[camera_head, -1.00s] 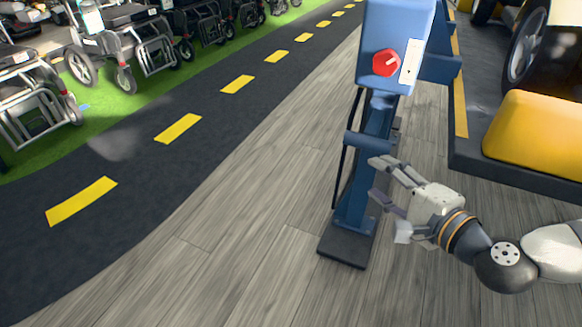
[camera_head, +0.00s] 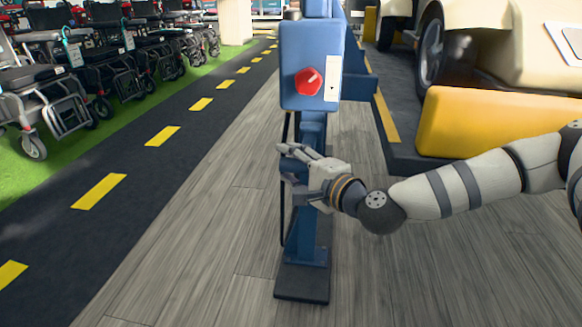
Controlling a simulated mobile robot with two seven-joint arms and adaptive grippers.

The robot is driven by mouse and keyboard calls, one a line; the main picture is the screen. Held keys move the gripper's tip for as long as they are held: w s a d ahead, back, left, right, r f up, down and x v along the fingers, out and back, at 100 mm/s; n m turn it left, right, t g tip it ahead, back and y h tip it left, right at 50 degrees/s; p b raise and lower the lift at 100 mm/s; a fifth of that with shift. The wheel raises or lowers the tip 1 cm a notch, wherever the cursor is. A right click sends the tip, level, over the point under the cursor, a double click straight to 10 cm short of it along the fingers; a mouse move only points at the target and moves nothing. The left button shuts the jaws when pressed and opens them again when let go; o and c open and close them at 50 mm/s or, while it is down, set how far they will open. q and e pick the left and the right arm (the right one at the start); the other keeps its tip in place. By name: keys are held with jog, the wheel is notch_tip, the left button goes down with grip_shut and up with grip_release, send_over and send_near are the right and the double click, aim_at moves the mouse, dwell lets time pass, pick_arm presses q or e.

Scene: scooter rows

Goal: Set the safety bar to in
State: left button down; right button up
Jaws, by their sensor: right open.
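A blue post (camera_head: 311,225) stands on a dark foot plate (camera_head: 302,284). It carries a blue box (camera_head: 297,50) with a red knob (camera_head: 308,81) and a white plate (camera_head: 332,78) on its front. A blue bar (camera_head: 360,88) sticks out to the right behind the box. I cannot tell which part is the safety bar. My right gripper (camera_head: 287,165) is open, with its fingers pointing left. It overlaps the post below the box; I cannot tell whether it touches. My left gripper is not in view.
A vehicle (camera_head: 485,40) stands on a dark platform at the right, behind a yellow block (camera_head: 495,122). Several wheelchairs (camera_head: 50,95) line green flooring at the left. A dark lane with yellow dashes (camera_head: 162,136) runs between. The wood floor (camera_head: 200,250) left of the post is clear.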

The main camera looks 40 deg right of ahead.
grip_shut()
jog(key=shift+w+d+f, duration=0.1)
jog(key=shift+w+d, duration=1.15)
jog(key=shift+d, duration=0.3)
grip_release()
jog(key=s+r, duration=0.1)
jog(key=s, duration=1.1)
jog(key=shift+a+r, duration=0.35)
jog(key=shift+a, duration=0.1)
